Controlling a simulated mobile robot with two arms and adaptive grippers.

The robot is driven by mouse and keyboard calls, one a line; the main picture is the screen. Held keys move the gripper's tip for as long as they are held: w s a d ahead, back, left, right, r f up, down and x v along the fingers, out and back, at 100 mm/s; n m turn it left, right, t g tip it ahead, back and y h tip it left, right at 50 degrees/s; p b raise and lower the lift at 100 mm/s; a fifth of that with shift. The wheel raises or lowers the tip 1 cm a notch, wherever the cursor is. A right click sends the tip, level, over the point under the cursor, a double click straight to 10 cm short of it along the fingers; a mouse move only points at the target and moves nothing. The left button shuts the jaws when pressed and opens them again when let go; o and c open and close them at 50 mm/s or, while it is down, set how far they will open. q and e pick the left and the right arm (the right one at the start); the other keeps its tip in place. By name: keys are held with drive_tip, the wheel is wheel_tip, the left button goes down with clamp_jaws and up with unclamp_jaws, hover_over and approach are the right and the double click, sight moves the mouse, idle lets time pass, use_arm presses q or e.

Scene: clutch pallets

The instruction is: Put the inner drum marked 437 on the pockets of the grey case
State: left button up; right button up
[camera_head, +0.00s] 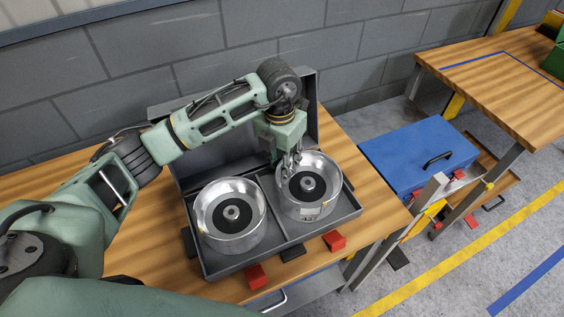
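The grey case (355,208) lies open on the wooden table, its lid raised at the back. Two silver drums with dark centres sit in its front part, on either side of a divider: a left drum (230,238) and a right drum (318,213). The right drum has a small pale label on its front wall; its number is too small to read. My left gripper (289,172) points down at the back-left rim of the right drum, fingers overlapping the rim in the picture. I cannot tell whether they grip it. My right gripper is out of view.
Red blocks (257,277) and dark blocks (293,252) lie along the case's front edge. A blue box (418,158) with a black handle stands right of the table. Another wooden table (500,85) is at upper right. A grey block wall (190,50) stands behind.

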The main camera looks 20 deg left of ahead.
use_arm(q)
wheel_tip(320, 180, up, 12)
drive_tip(key=b, duration=0.2)
drive_tip(key=shift+a+b, duration=0.2)
drive_tip(key=shift+b, duration=0.15)
drive_tip(key=shift+f, duration=0.15)
drive_tip(key=shift+c, duration=0.3)
idle(0.5)
